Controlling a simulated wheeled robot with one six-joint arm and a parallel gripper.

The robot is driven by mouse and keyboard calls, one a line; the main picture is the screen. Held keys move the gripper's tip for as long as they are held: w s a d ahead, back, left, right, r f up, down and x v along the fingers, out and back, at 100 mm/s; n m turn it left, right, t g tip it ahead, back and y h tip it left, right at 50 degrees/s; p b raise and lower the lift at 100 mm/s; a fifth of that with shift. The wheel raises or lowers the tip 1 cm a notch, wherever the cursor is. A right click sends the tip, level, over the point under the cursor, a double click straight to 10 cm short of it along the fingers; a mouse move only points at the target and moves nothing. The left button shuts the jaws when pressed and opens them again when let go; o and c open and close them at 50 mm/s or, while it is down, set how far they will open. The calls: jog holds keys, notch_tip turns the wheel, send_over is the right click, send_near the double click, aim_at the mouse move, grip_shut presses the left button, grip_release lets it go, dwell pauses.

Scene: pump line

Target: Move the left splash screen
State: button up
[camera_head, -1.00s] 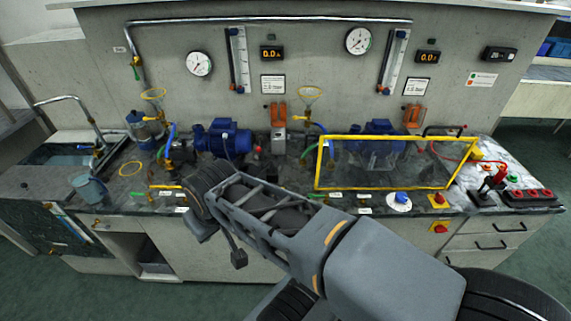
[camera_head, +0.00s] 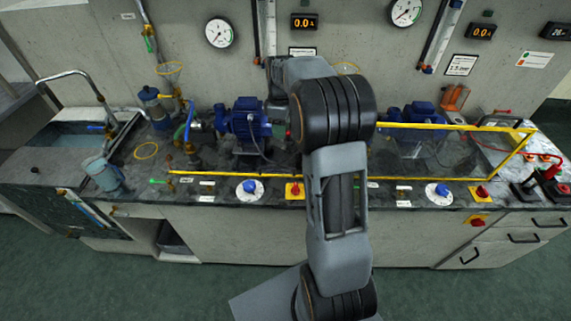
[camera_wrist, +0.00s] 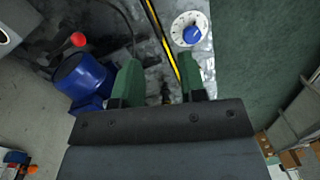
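A yellow bar (camera_head: 225,174) runs low along the counter's front edge before the left blue pump (camera_head: 247,122); it appears to belong to the left splash screen, whose pane I cannot make out. In the head view my arm hides my gripper and part of the bar.
The right splash screen (camera_head: 455,126) stands raised, with a clear pane and yellow frame, at the right pump (camera_head: 412,118). A blue-knobbed dial (camera_head: 250,188) and a red knob (camera_head: 294,190) sit on the front edge. Pipes and a bucket (camera_head: 103,172) are at left.

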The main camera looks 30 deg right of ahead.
jog(key=f, duration=0.6)
jog(key=d+f+n+p, duration=0.1)
jog(key=f, duration=0.5)
jog(key=d+f+n+g, duration=0.1)
jog(key=f, duration=0.5)
jog(key=shift+w, duration=0.3)
jog(key=shift+c, duration=0.3)
grip_shut()
